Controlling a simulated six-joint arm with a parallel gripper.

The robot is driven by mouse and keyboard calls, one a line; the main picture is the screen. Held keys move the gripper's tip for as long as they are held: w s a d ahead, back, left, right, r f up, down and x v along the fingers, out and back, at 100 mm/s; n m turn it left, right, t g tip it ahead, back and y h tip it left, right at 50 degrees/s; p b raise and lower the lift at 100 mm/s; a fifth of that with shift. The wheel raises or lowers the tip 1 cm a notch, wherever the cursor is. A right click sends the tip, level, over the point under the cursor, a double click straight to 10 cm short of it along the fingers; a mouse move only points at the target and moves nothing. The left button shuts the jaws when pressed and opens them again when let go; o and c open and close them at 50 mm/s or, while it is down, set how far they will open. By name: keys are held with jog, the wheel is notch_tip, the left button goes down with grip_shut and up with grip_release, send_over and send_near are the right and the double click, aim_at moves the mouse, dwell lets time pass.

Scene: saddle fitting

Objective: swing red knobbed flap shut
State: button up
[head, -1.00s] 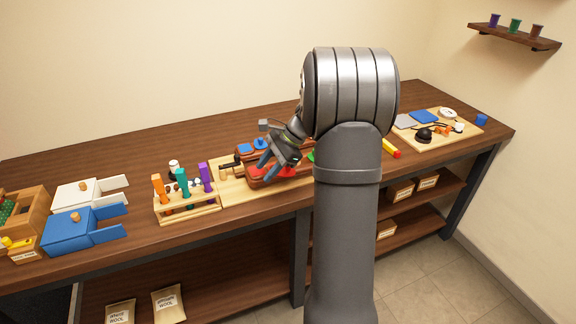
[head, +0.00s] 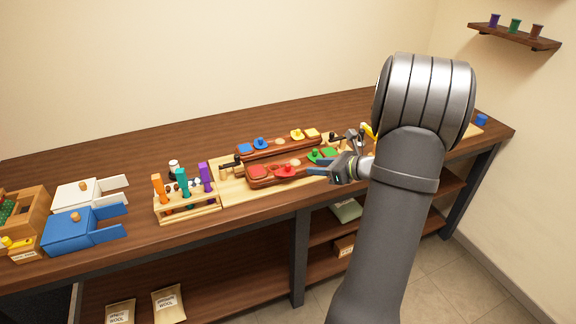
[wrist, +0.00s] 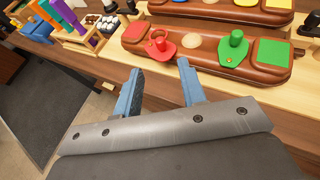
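The red knobbed flap (head: 285,171) sits on the front brown block (head: 262,182), beside a red square pad (head: 257,170). In the wrist view the red flap (wrist: 163,50) lies flat-looking just beyond my fingertips, with a round dark-rimmed spot by its knob. A green knobbed flap (wrist: 234,48) and green pad (wrist: 272,52) are at the block's right end. My gripper (wrist: 159,66) is open and empty, its blue fingers apart on the near side of the block, not visibly touching the flap. In the head view my gripper (head: 318,173) is at the block's front right.
A second brown block (head: 280,147) with blue and yellow flaps stands behind. A rack of colored-handled tools (head: 187,205) is left of the board. Blue (head: 70,230) and white (head: 78,196) boxes stand further left. The table's front edge is close to my gripper.

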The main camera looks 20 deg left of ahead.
aim_at(289, 165)
jog(key=x, duration=1.2)
jog(key=shift+a+f, duration=0.1)
jog(key=shift+a, duration=0.1)
grip_shut()
